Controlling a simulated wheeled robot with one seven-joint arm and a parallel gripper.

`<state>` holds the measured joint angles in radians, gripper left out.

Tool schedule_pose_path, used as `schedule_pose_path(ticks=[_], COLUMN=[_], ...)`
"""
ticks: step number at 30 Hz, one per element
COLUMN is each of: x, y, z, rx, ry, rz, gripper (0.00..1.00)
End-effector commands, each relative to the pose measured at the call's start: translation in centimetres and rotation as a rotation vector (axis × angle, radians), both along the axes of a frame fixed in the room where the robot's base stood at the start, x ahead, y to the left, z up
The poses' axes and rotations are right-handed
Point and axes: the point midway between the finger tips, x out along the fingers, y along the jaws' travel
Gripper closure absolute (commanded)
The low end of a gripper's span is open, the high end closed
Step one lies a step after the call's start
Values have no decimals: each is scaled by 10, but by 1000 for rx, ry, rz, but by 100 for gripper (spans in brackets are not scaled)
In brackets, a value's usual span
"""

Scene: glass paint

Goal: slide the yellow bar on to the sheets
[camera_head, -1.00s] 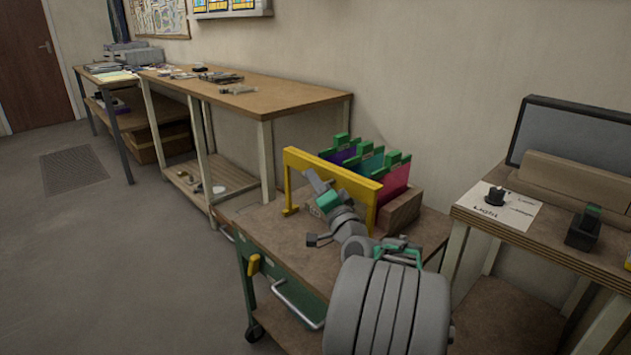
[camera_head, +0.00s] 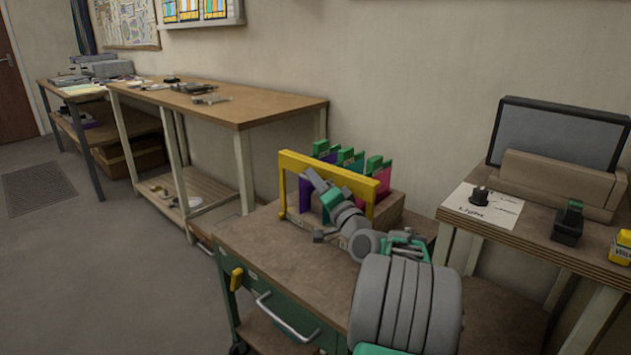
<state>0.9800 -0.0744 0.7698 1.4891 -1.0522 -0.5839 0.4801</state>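The yellow bar (camera_head: 300,157) is a long beam with a leg down at its left end and another at its right. It stands upright at the rack (camera_head: 389,214) on the cart top, in front of the coloured sheets. The sheets are purple (camera_head: 306,193), teal (camera_head: 330,158) and pink (camera_head: 383,180), with green tops, upright in the wooden rack. My gripper (camera_head: 314,182) is at the near side of the bar, close to its middle. My arm hides part of the bar and the sheets. Whether the fingers are shut on the bar cannot be made out.
The cart top (camera_head: 280,250) is clear at front left. A bench (camera_head: 500,235) at right holds a paper with a knob, a dark device (camera_head: 568,222) and a screen (camera_head: 560,142). A long workbench (camera_head: 240,108) stands behind at left.

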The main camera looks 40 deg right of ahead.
Motion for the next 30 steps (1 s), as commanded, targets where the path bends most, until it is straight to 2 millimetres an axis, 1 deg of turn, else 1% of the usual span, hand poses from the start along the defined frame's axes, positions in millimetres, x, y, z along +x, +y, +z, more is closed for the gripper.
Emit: schedule_pose_path(ticks=[2, 4, 9, 12, 15, 26, 28, 29, 30], x=[-5, -15, -49, -65, -74, -76, -73, -70, -64], y=[-1, -1, 6, 9, 11, 10, 14, 19, 28], z=[-1, -3, -10, -14, -16, -17, -13, -10, -4], rx=[1, 2, 2, 2, 1, -1, -6, -15, -31], ry=[2, 2, 1, 2, 0, 0, 9, 21, 47], rz=[-5, -6, -5, -4, -1, -2, 6, 16, 32], gripper=[80, 80, 80, 80, 80, 80, 80, 80, 80])
